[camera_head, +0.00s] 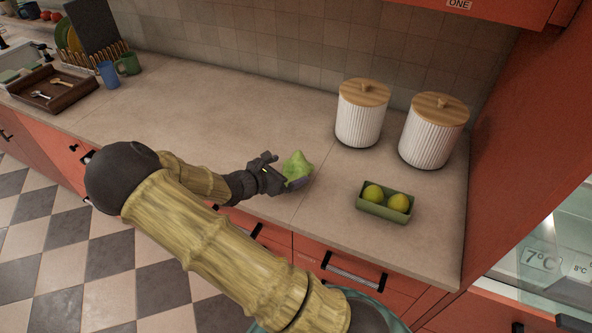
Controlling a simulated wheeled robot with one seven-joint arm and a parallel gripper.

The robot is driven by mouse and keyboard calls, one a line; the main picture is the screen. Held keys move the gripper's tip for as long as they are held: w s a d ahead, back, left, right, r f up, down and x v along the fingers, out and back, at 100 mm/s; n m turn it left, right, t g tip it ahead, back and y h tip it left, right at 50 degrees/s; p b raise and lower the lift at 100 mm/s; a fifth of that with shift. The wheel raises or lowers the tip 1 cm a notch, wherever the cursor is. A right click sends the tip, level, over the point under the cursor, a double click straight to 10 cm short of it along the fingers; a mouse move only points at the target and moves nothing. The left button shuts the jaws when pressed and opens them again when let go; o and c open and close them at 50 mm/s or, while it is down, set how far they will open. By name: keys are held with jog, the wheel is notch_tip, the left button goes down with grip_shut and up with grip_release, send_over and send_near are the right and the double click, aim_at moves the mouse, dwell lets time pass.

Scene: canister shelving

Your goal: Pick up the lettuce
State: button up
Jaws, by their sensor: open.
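The lettuce (297,166) is a small, bright green, leafy lump on the beige countertop, near its front edge. My gripper (284,171) is open at the left side of the lettuce, with its dark fingers around or right beside it. One finger shows behind the lettuce's left side and the other at its lower front. I cannot tell whether the fingers touch it. The lower left part of the lettuce is partly hidden by my gripper.
A green tray (385,214) with two yellow-green fruits stands to the right. Two white ribbed canisters (359,123) (429,142) with wooden lids stand behind it. A wooden tray (53,101), a blue cup (108,75) and a green mug (129,64) are at the far left. The counter's middle is clear.

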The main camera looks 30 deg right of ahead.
jog(key=p+x, duration=0.1)
jog(key=x, duration=0.4)
jog(key=shift+f, duration=0.2)
jog(key=shift+c, duration=0.2)
jog(key=c, duration=0.9)
jog(key=shift+r, duration=0.1)
notch_tip(320, 180, up, 10)
jog(key=shift+f, duration=0.1)
dwell(0.4)
